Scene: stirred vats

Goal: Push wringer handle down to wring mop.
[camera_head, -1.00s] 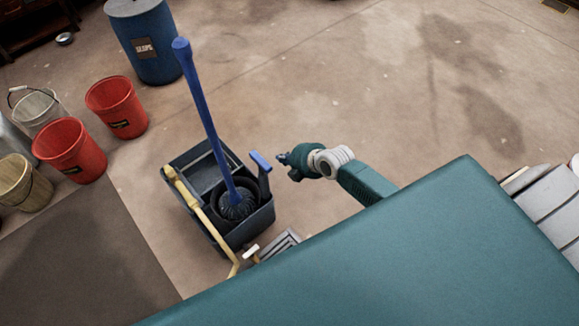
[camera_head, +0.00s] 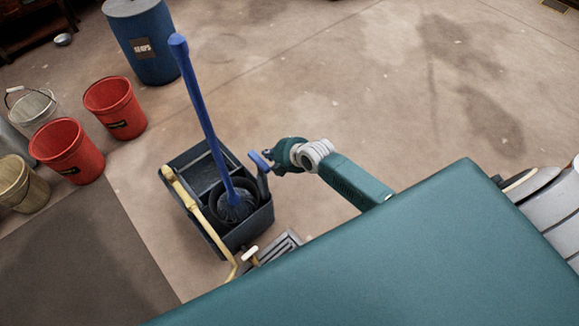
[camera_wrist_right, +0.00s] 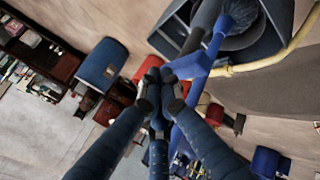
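The dark mop bucket (camera_head: 180,178) stands on the floor left of centre in the head view. A blue mop (camera_head: 204,115) stands tilted in it, its dark head in the round wringer basket. The wringer handle (camera_head: 260,160) has a blue grip and rises at the bucket's right side; in the wrist view its blue grip (camera_wrist_right: 196,66) lies just beyond the fingertips. My right gripper (camera_head: 274,158) is at the grip's right end, touching or nearly touching it. In the wrist view its fingers (camera_wrist_right: 160,88) are drawn together, with nothing clearly between them. My left gripper is not in view.
A yellow pole (camera_head: 190,200) lies along the bucket's left side. Red buckets (camera_head: 68,152), a wooden bucket (camera_head: 22,184) and a blue barrel (camera_head: 143,45) stand to the left and back.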

